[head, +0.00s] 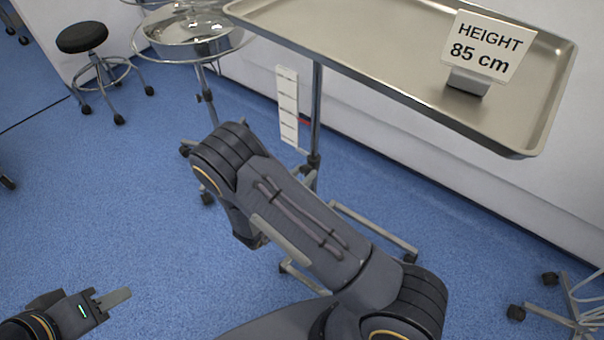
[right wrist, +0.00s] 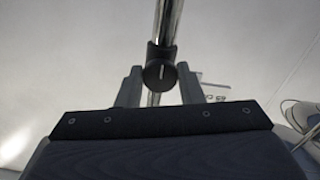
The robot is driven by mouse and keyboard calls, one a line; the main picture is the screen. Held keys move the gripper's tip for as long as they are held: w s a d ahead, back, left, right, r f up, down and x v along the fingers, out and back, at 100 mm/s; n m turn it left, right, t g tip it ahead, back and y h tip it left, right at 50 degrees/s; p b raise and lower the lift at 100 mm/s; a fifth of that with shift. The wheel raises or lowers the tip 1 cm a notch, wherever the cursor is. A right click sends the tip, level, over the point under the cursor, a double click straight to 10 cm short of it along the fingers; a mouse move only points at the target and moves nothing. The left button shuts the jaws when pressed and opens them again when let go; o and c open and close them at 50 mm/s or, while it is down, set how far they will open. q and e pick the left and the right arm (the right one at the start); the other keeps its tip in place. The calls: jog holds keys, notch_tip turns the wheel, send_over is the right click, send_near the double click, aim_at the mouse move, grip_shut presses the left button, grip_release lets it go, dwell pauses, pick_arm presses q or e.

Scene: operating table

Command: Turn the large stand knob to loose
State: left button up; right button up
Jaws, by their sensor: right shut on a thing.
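The large stand knob (right wrist: 160,74) is a round black knob with a pale upright mark, on a dark collar on the shiny stand pole (right wrist: 169,18) in the right wrist view. My right gripper (right wrist: 159,69) has one finger on each side of the knob and is shut on it. In the head view my right arm hides that gripper, and I cannot make out the knob there. My left gripper (head: 113,299) is over the floor at the lower left, far from the stand. It is seen edge-on, so its opening is unclear.
The steel tray (head: 345,45) tops the stand, with a sign reading HEIGHT 85 cm (head: 488,45) on it. A white scale strip (head: 287,106) hangs beside the pole. A round stool (head: 82,38) and a basin stand (head: 188,30) are at the back left.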

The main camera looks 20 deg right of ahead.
dwell(0.3)
jog(key=o, duration=1)
jog(key=shift+c, duration=0.2)
jog(key=p+v, duration=0.1)
jog(key=v, duration=0.6)
jog(key=shift+s+a, duration=0.25)
jog(key=shift+a, duration=0.05)
